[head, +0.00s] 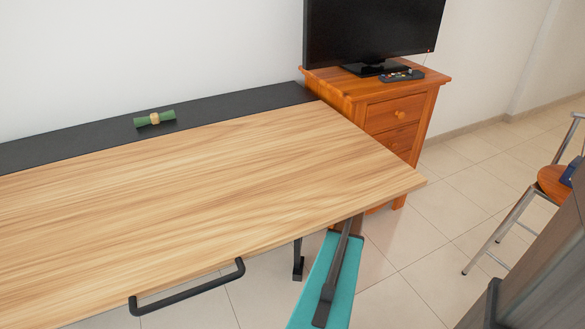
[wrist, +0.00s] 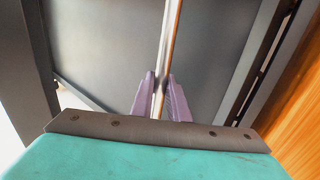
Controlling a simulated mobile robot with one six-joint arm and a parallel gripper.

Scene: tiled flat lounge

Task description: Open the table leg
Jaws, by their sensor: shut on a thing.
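The table has a light wood top (head: 190,190) with a black pull handle (head: 188,288) on its front edge. A black leg part (head: 298,262) shows below the top, near the right end. My teal gripper body reaches under that end in the head view; its fingertips are hidden there by the table top. In the wrist view the two purple fingers of my gripper (wrist: 160,95) are closed on a thin upright edge (wrist: 170,40), which looks like part of the table leg. Dark grey panels (wrist: 100,50) stand behind it. How far the leg is swung cannot be told.
A black strip (head: 70,143) runs along the wall behind the top, bearing a green roll (head: 155,118). A wooden cabinet (head: 395,112) with a television (head: 370,30) stands at the back right. A stool (head: 553,182) stands at far right. Tiled floor (head: 450,215) is clear between.

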